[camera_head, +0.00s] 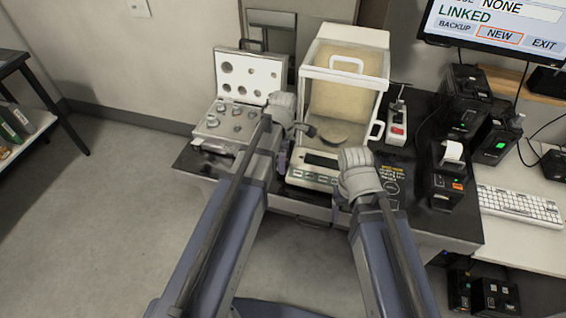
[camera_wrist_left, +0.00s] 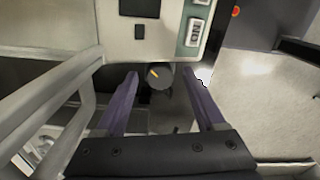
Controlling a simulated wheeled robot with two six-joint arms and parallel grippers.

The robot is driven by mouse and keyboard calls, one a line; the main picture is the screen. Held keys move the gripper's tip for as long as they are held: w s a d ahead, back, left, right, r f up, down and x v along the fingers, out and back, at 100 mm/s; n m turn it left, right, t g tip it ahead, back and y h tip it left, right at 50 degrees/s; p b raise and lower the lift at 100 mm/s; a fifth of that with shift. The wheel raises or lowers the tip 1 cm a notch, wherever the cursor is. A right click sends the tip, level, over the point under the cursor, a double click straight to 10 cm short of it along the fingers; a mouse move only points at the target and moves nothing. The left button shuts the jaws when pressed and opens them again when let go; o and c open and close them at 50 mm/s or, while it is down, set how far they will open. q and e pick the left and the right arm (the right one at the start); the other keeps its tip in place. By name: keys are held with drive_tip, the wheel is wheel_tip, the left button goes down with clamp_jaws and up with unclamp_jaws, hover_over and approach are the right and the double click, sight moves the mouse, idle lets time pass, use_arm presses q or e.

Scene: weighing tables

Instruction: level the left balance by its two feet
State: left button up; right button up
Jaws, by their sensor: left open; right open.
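The left balance (camera_head: 314,178) is a pale unit with a display and keys at its front and a glass draft shield (camera_head: 347,80) behind. My left gripper (camera_head: 283,162) is at its front left corner. In the left wrist view a dark round foot knob (camera_wrist_left: 159,76) with an orange mark lies between the tips of my open left gripper (camera_wrist_left: 160,80), under the balance's pale body (camera_wrist_left: 158,50). I cannot tell whether the fingers touch it. My right gripper (camera_head: 337,208) is open at the front right corner, partly hidden by its wrist. The right foot is hidden.
An open weight case (camera_head: 222,132) stands left of the balance on the dark table (camera_head: 450,225). A red-switched box (camera_head: 397,130), a printer (camera_head: 449,180) and other black devices stand to the right. A keyboard (camera_head: 518,206) and monitor (camera_head: 494,28) are further right.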

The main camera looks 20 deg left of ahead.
use_arm(q)
clamp_jaws()
idle(0.6)
